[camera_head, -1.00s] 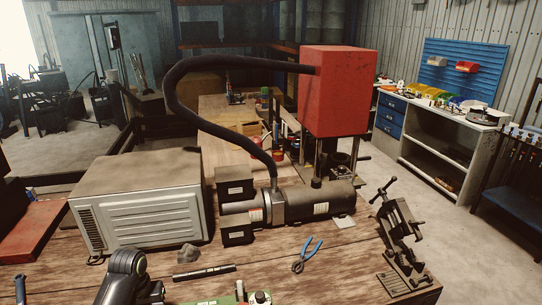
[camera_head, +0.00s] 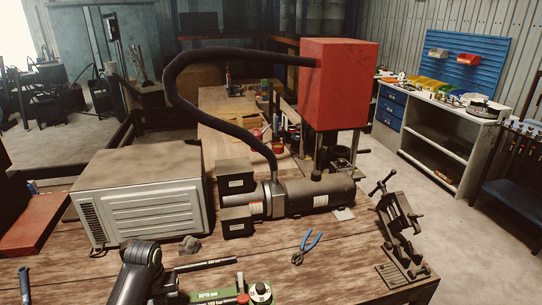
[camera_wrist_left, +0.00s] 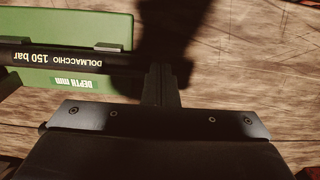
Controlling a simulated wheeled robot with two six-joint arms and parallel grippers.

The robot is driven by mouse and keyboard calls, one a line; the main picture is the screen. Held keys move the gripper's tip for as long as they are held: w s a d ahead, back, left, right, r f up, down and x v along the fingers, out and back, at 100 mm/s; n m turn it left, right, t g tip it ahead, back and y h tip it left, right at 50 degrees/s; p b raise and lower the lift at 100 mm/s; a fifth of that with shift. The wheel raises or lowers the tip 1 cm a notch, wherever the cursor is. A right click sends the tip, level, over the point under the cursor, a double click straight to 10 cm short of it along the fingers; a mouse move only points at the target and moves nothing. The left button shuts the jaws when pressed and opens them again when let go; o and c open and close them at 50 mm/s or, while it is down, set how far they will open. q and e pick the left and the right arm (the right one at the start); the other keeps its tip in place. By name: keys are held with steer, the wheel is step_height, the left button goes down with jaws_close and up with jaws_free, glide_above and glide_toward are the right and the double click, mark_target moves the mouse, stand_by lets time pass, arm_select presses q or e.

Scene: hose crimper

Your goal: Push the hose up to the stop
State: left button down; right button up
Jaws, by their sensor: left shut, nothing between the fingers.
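In the left wrist view a black hose (camera_wrist_left: 120,63) marked "150 bar" runs in from the left edge, over a green plate (camera_wrist_left: 75,82) labelled "DEPTH mm". My left gripper (camera_wrist_left: 165,80) is shut and empty, its fingers close to the hose's right end. I cannot tell whether they touch it. In the head view the green depth gauge (camera_head: 232,287) is at the bottom edge, right of my left arm; the left fingertips do not show there. My right gripper is in neither view.
Another black tube (camera_head: 205,264) lies behind the gauge. Blue-handled pliers (camera_head: 306,247) lie right of it. The crimper (camera_head: 300,198) with its curved hose, a grey box (camera_head: 150,205) and a vise (camera_head: 401,240) stand around the wooden bench (camera_head: 345,280).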

arm_select(q)
steer(key=shift+w+d+p, duration=0.25)
steer(key=shift+d, duration=0.8)
steer(key=shift+w+d+p, duration=0.2)
steer(key=shift+d+p, duration=0.05)
steer(key=shift+d, duration=0.75)
steer(key=shift+a+r, duration=0.1)
steer(key=shift+s+a+p, duration=0.1)
steer(key=shift+a+p, duration=0.25)
steer(key=shift+p, duration=0.2)
